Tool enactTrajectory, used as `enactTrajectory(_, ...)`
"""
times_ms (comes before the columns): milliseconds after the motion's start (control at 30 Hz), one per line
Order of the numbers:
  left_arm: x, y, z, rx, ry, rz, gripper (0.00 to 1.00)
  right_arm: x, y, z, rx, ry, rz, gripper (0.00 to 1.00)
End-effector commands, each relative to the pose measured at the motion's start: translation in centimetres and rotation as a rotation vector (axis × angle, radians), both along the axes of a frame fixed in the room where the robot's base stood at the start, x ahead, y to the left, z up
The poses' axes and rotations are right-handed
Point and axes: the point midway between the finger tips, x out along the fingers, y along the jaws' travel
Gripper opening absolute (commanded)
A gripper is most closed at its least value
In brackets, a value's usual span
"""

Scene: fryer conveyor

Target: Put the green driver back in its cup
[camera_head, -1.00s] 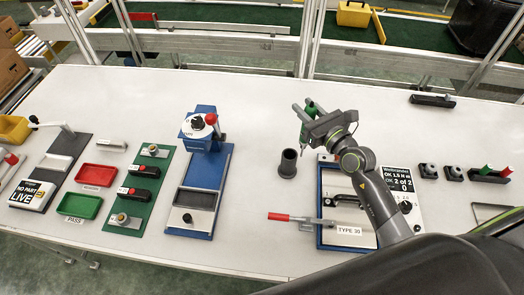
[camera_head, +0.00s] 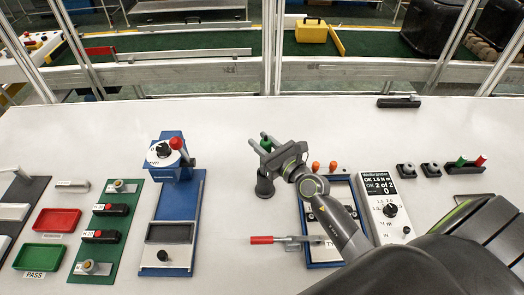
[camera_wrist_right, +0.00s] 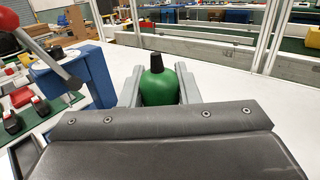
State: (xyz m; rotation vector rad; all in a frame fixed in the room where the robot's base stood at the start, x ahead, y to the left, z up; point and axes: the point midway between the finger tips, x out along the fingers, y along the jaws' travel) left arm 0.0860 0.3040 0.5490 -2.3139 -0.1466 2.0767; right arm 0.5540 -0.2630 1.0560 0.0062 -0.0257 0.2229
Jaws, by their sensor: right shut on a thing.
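The green driver (camera_head: 266,145) is held between the fingers of my right gripper (camera_head: 262,147). In the right wrist view its green handle with a black cap (camera_wrist_right: 159,85) sits between the two grey fingers. My left gripper is not in view.
The blue fixture with a red-knobbed lever (camera_head: 176,144) stands left of the cup. A red-handled clamp (camera_head: 262,240) and framed plate (camera_head: 325,264) lie in front. The torque controller (camera_head: 387,205) is to the right. The table behind the cup is clear.

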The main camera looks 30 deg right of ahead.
Motion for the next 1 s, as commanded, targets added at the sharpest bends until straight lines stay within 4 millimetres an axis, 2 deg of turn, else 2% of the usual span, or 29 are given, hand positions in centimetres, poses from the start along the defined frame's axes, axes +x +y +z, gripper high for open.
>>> enactTrajectory(33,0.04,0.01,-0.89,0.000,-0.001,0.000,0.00,0.03,0.02,-0.89,0.002,-0.003,0.000,0.00)
enactTrajectory(100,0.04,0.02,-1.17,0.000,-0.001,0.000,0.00,0.03,0.02,-1.26,0.001,-0.004,0.000,0.00)
enactTrajectory(567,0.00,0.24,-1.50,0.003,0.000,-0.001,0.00,0.02,0.03,-1.74,0.001,-0.003,0.000,0.00)
enactTrajectory(600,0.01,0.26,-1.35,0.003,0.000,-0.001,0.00,0.00,0.02,-1.70,0.000,-0.001,0.000,0.34)
enactTrajectory(700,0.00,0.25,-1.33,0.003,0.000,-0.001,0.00,0.00,0.02,-1.68,0.000,-0.001,0.000,0.47)
enactTrajectory(733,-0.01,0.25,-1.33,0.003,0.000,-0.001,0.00,0.00,0.02,-1.68,0.000,-0.001,0.000,0.51)
enactTrajectory(1000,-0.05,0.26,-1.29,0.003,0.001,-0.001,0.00,0.00,0.02,-1.62,0.000,-0.001,0.000,0.51)
